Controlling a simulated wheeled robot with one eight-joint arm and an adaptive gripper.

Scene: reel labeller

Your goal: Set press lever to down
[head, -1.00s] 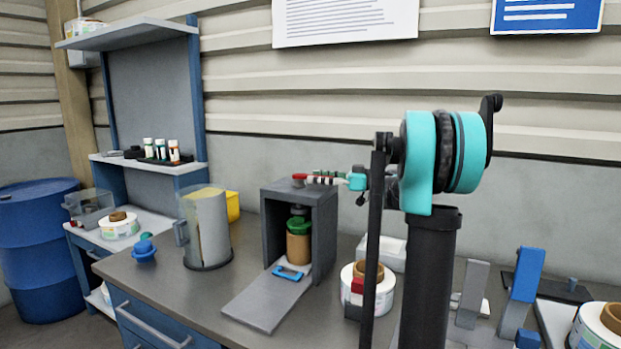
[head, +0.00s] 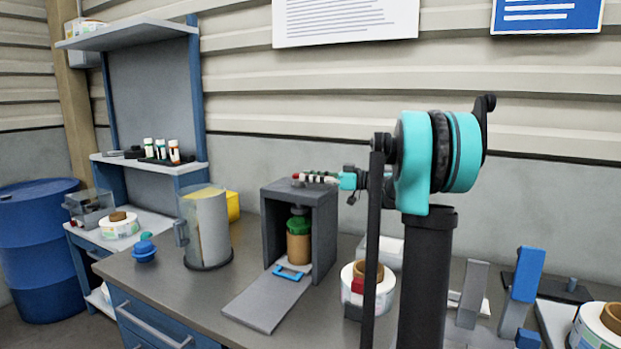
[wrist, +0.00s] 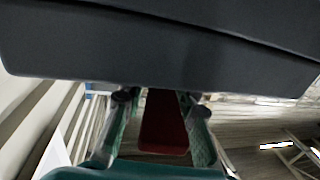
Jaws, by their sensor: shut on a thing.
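The red handle that appears to be the press lever (head: 297,177) shows at the top of a dark grey box-shaped housing (head: 328,215) in the head view. My gripper (head: 307,178) reaches it from the right, level with the housing's top. In the wrist view the red handle (wrist: 163,125) lies between the two fingers of my gripper (wrist: 160,98), which are shut on it. The fingers hide much of the handle in the head view. A brown jar with a green top (head: 299,243) stands inside the housing, under a dark part.
A grey ramp (head: 262,305) with a blue frame (head: 289,273) lies before the housing. A clear container (head: 208,230) and blue knob (head: 145,251) are to the left. A label reel (head: 380,300) stands behind my arm. Blue and grey upright pieces are at right.

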